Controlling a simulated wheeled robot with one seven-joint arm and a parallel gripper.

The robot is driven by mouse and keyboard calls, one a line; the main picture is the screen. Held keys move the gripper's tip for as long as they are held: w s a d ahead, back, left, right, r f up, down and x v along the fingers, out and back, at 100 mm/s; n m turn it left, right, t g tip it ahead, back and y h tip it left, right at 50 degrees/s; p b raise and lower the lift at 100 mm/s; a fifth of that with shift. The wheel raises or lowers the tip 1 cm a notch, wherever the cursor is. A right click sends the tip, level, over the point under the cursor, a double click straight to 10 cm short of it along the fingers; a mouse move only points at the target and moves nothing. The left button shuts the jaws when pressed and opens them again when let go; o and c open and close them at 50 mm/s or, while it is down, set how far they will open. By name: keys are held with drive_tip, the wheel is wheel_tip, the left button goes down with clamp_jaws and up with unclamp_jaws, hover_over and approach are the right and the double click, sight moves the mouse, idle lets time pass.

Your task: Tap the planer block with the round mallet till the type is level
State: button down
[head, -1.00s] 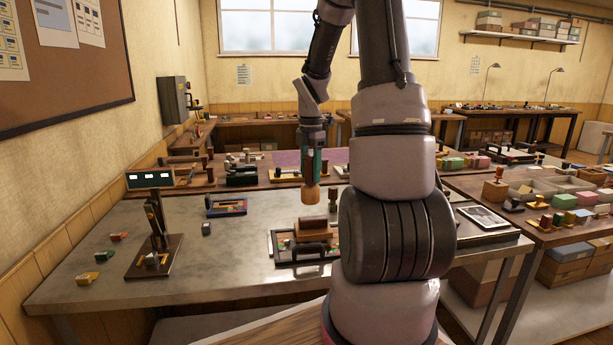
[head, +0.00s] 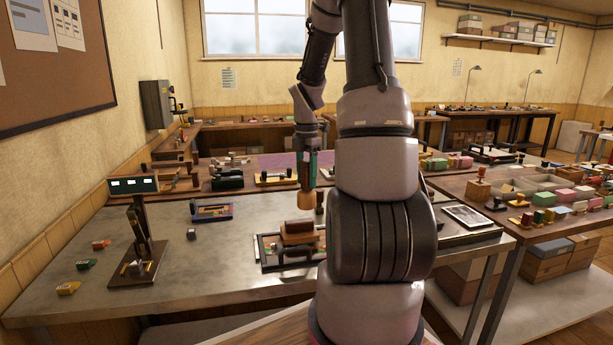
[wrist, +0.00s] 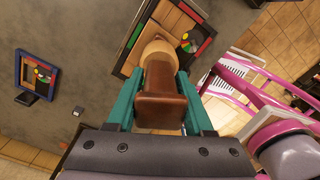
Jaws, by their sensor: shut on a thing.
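My gripper (head: 307,168) hangs above the metal table, fingers pointing down. In the wrist view its teal fingers (wrist: 158,112) are shut on the brown handle of the round mallet (wrist: 158,50). The mallet's pale round head (head: 306,200) points down and hangs above the brown planer block (head: 298,238), apart from it. The block lies on type in a dark frame (head: 266,262). In the wrist view the mallet head covers part of this frame (wrist: 128,62). Whether the type is level cannot be told.
A dark stand with a lit display (head: 133,185) rises to the left. A small framed forme (head: 212,211) and a small dark block (head: 191,234) lie behind it to the right. Several coloured pieces lie at the table's left. My arm hides the table's right part.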

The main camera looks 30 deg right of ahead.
sight(307, 193)
wheel_tip(307, 193, down, 5)
idle(0.3)
drive_tip(key=shift+f, duration=0.1)
drive_tip(key=shift+r, duration=2.5)
drive_tip(key=shift+w+a, duration=0.2)
drive_tip(key=shift+a, duration=0.35)
drive_tip(key=shift+w+a, duration=0.15)
drive_tip(key=shift+a, duration=0.35)
drive_tip(key=shift+f, duration=0.1)
